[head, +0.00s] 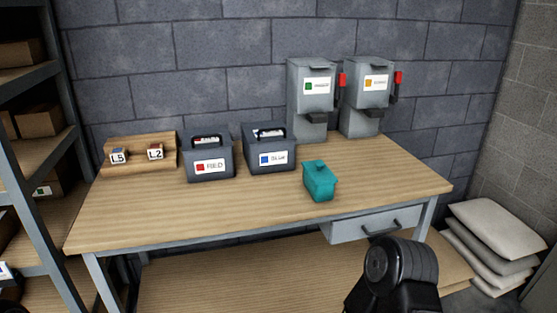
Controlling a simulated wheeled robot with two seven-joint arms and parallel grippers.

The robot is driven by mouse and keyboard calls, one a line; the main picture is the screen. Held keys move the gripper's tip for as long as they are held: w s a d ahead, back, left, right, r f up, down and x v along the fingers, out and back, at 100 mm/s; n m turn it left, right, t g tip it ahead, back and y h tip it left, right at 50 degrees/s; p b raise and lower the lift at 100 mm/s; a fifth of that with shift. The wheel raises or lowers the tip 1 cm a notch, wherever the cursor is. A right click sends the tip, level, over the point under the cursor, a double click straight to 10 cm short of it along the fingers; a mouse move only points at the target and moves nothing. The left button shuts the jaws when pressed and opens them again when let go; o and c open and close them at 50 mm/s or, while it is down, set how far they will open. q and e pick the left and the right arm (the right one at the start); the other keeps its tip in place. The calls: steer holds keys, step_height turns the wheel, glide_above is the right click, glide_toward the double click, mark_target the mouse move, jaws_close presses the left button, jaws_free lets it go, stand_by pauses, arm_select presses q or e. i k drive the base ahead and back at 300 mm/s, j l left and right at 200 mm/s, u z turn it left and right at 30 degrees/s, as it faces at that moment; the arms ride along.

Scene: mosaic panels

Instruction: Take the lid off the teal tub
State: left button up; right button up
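The teal tub (319,185) stands upright on the workbench, right of the middle and near the front. Its teal lid (319,167) sits on top, with a small raised part at the back. A black part of my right arm shows at the bottom, in front of the bench and apart from the tub. No fingertips of either gripper show, and nothing of mine touches the tub.
On the workbench (260,215), two dark handled boxes, red-labelled (210,168) and blue-labelled (272,159), stand left of the tub. Two grey dispensers (312,105) (362,110) stand behind it. A wooden rack (140,143) is at left. The front of the bench top is clear.

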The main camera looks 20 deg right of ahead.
mark_target(319, 174)
steer(key=u, duration=0.25)
steer(key=i+l+u, duration=0.1)
steer(key=l+u, duration=0.35)
steer(key=l, duration=0.2)
steer(key=l+u, duration=0.5)
steer(key=l, duration=1.05)
steer(key=k+u, duration=0.05)
